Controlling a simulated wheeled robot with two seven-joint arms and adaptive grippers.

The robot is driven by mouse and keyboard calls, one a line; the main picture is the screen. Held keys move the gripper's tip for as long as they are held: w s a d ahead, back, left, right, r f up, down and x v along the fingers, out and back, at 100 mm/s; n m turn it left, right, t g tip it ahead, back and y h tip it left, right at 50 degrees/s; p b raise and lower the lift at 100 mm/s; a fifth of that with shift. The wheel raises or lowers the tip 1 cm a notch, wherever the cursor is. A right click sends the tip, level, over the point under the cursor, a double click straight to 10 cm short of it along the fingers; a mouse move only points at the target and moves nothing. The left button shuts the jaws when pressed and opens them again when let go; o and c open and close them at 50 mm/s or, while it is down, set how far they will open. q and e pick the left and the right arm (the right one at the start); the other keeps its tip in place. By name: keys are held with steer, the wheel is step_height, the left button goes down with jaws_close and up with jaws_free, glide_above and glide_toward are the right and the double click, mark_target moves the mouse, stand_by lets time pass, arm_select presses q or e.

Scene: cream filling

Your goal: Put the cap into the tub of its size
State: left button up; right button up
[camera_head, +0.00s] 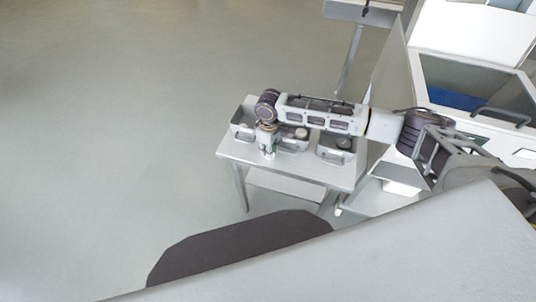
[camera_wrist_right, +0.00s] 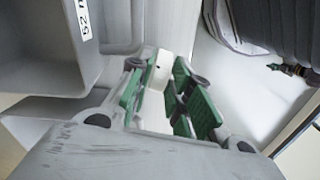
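Several grey tubs stand on a small white table in the head view: a left tub (camera_head: 238,131), a middle tub (camera_head: 292,147) and a right tub (camera_head: 335,157). My right gripper (camera_head: 267,153) points down at the table in front of the left and middle tubs. In the right wrist view its green-padded fingers (camera_wrist_right: 164,86) stand apart with a small whitish piece, seemingly the cap (camera_wrist_right: 163,70), between their tips. The cap's full shape and size are hidden. My left gripper is not in view.
A tub wall with a label reading "52 m" (camera_wrist_right: 84,18) is close on the left in the right wrist view. The white table (camera_head: 240,153) has a bare front strip. A round light item (camera_head: 301,133) is at the middle tub and a dark one (camera_head: 343,142) at the right tub.

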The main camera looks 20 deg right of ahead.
steer(key=shift+f, duration=0.9)
steer(key=c, duration=0.4)
